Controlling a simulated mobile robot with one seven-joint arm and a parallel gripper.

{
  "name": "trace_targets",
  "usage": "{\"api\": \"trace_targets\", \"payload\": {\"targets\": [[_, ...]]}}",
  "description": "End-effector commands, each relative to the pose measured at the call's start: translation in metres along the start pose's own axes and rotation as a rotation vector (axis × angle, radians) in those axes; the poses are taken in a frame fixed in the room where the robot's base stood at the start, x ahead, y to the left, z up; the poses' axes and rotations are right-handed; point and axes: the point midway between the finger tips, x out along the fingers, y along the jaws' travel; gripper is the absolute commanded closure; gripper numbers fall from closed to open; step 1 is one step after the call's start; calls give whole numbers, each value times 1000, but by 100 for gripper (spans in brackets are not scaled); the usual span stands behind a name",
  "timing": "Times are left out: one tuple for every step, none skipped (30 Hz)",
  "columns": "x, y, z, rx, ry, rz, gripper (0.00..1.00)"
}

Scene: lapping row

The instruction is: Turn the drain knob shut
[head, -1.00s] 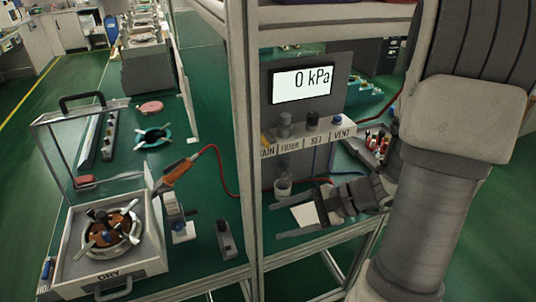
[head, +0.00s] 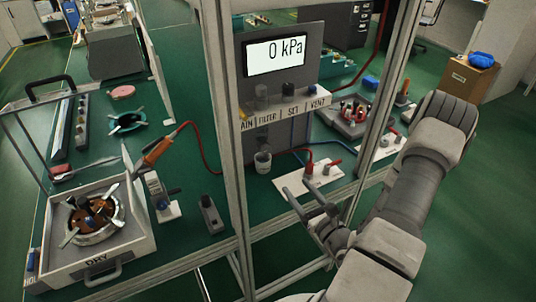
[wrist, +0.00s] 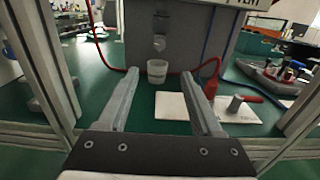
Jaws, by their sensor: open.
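Dark knobs stand over FILTER, SET and VENT. The display (head: 276,52) above reads 0 kPa. My gripper (head: 304,192) is open and empty, low in front of the panel and below and right of the drain knob. In the wrist view my gripper (wrist: 160,76) points at the panel's lower part; the drain knob is out of that view.
A small cup (head: 262,162) stands below the shelf; in the wrist view a spout (wrist: 159,43) is above it. A white plate (head: 308,178) with a red-handled part lies beside it. Metal frame posts (head: 222,120) stand left and right. A red hose and blue tube run nearby.

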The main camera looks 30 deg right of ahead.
Motion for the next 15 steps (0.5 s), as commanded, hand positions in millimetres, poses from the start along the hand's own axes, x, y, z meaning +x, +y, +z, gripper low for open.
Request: {"api": "trace_targets", "payload": {"targets": [[4, 0, 0, 0, -1, -1, 34], [7, 0, 0, 0, -1, 0, 34], [12, 1, 0, -1, -2, 3, 34], [17, 1, 1, -3, -2, 3, 34], [22, 0, 1, -3, -2, 3, 34], [30, 1, 2, -2, -4, 4, 34], [36, 1, 1, -3, -3, 5, 34], [43, 1, 1, -3, -3, 5, 34], [52, 1, 1, -3, -4, 5, 34], [59, 1, 1, -4, -3, 4, 34], [65, 2, 1, -3, -4, 6, 34], [74, 1, 1, -3, -4, 4, 34], [81, 1, 1, -3, -3, 5, 34], [88, 2, 2, -3, -4, 5, 34], [96, 1, 1, -4, -3, 5, 34]]}}
